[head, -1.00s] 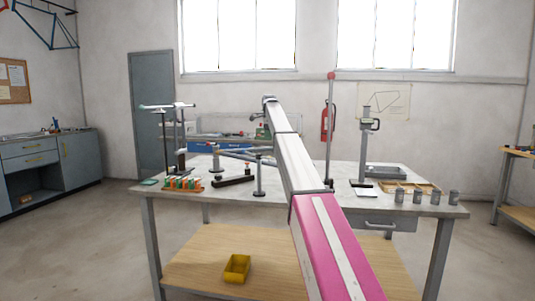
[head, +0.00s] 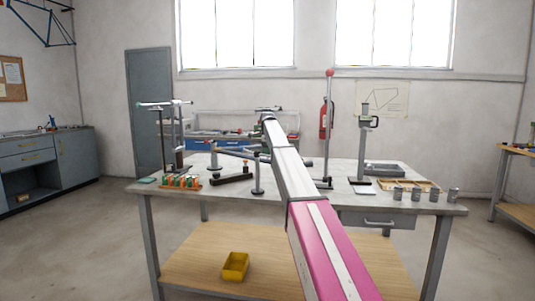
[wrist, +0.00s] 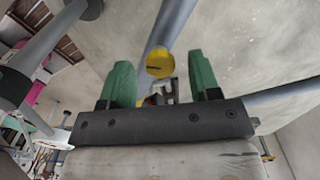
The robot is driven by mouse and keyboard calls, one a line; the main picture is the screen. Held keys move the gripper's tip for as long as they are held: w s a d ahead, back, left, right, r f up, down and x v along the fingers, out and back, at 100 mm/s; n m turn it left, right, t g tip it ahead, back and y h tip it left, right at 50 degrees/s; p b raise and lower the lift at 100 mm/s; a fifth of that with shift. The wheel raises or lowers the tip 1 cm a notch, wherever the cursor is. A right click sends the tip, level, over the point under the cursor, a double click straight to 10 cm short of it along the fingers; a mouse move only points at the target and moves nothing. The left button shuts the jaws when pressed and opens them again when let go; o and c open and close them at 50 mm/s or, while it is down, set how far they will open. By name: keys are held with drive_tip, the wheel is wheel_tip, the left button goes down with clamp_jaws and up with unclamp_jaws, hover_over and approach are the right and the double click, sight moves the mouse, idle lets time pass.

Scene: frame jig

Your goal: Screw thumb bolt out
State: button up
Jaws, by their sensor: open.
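In the wrist view my gripper (wrist: 160,66) has two green fingers standing wide apart on a dark bar. A round yellow disc with a dark slot or line across it, likely the head of the thumb bolt (wrist: 160,62), shows between the fingertips. Neither finger appears to touch it. A grey tube (wrist: 172,22) runs up behind the disc, and a small grey bracket (wrist: 170,90) shows just below it. In the head view my arm reaches over the bench to the jig tubes (head: 240,152); its own links hide the gripper and the bolt there.
The workbench (head: 300,183) carries an orange rack (head: 180,182) at left. A tall post with a red ball top (head: 329,72) stands right of my arm. Several grey cups (head: 416,194) and a wooden tray (head: 405,184) stand at right. A yellow bin (head: 235,266) sits on the lower shelf.

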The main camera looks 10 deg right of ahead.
drive_tip(key=shift+f, duration=0.1)
drive_tip(key=c, duration=0.9)
drive_tip(key=shift+n, duration=0.4)
drive_tip(key=shift+c, duration=0.2)
